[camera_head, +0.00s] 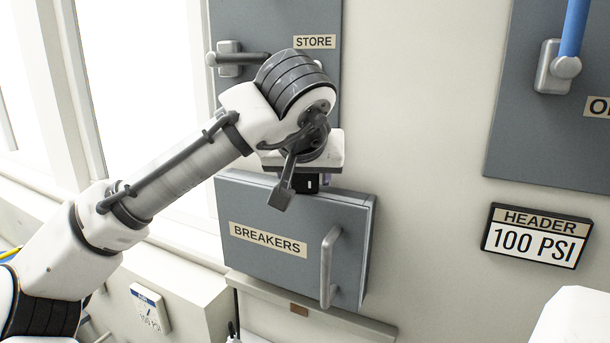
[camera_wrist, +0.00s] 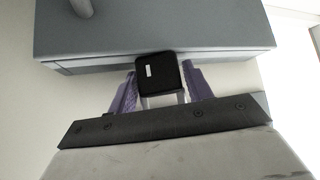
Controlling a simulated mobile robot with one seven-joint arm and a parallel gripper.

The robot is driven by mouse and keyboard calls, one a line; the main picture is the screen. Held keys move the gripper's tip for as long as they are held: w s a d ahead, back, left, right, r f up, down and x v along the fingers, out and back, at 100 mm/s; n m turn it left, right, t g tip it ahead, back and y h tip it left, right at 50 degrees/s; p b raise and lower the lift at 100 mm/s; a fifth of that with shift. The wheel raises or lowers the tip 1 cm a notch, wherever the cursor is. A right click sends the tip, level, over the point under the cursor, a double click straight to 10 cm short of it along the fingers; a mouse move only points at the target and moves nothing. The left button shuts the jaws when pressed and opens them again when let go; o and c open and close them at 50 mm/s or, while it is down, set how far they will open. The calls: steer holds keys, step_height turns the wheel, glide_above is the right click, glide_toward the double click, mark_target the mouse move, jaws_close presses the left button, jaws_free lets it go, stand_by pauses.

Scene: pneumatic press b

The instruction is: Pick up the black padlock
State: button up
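The black padlock (camera_wrist: 160,72) is between the two purple fingers of my gripper (camera_wrist: 160,80) in the wrist view. Its dark body has a small white mark, and its pale grey shackle points toward the palm. The fingers are spread to about the padlock's width, one at each side; I cannot tell whether they press on it. In the head view my gripper (camera_head: 303,182) is just above the top of the grey BREAKERS box (camera_head: 285,225), mostly hidden by my wrist. A dark bit of the padlock (camera_head: 312,183) shows there.
The BREAKERS box has a vertical handle (camera_head: 328,268). Above it is a grey STORE door (camera_head: 270,20) with a lever handle (camera_head: 240,58). A second grey door (camera_head: 550,130) with a blue handle and a HEADER 100 PSI sign (camera_head: 537,236) are at right. Bare wall lies between.

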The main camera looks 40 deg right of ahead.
steer(key=c, duration=0.8)
steer(key=shift+r, duration=0.1)
steer(key=shift+s+a+r+b, duration=0.1)
steer(key=shift+a+b, duration=0.05)
steer(key=shift+b, duration=0.2)
step_height(320, 180, up, 6)
steer(key=r+b, duration=0.1)
steer(key=b, duration=0.1)
steer(key=s+a+b, duration=0.2)
steer(key=a, duration=0.4)
steer(key=s+a+b, duration=0.1)
steer(key=s+a, duration=0.2)
steer(key=a, duration=0.3)
steer(key=s+a+b, duration=0.2)
steer(key=a, duration=0.4)
steer(key=shift+s+a+f+b, duration=0.1)
steer(key=shift+s+f+b, duration=0.05)
steer(key=shift+s+b, duration=0.15)
